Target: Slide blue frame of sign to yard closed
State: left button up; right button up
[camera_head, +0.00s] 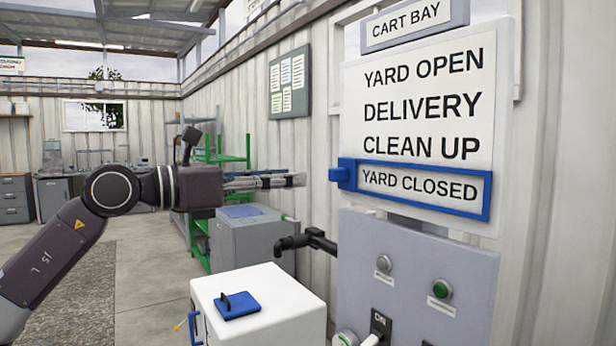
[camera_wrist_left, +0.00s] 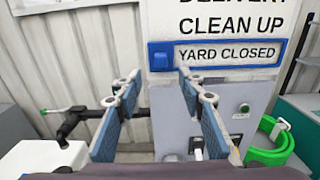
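The white sign board (camera_head: 425,100) lists YARD OPEN, DELIVERY, CLEAN UP and YARD CLOSED. The blue frame (camera_head: 415,213) surrounds the bottom line, YARD CLOSED, and has a blue tab (camera_head: 343,174) at its left end. In the left wrist view the blue frame (camera_wrist_left: 225,66) and its tab (camera_wrist_left: 161,56) are ahead of the fingers. My left gripper (camera_head: 300,180) is to the left of the tab with a visible gap. In the left wrist view my left gripper (camera_wrist_left: 158,84) has its fingers spread, with nothing between them. My right gripper is not in view.
Below the sign is a grey control panel (camera_head: 385,255) with a green button (camera_head: 442,289). A black pipe tap (camera_head: 305,242) sticks out to its left. A white box with a blue handle (camera_head: 238,304) stands in front. Open floor lies at the left.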

pick_arm(q)
jog(key=shift+v, duration=1.3)
jog(key=shift+f, duration=0.1)
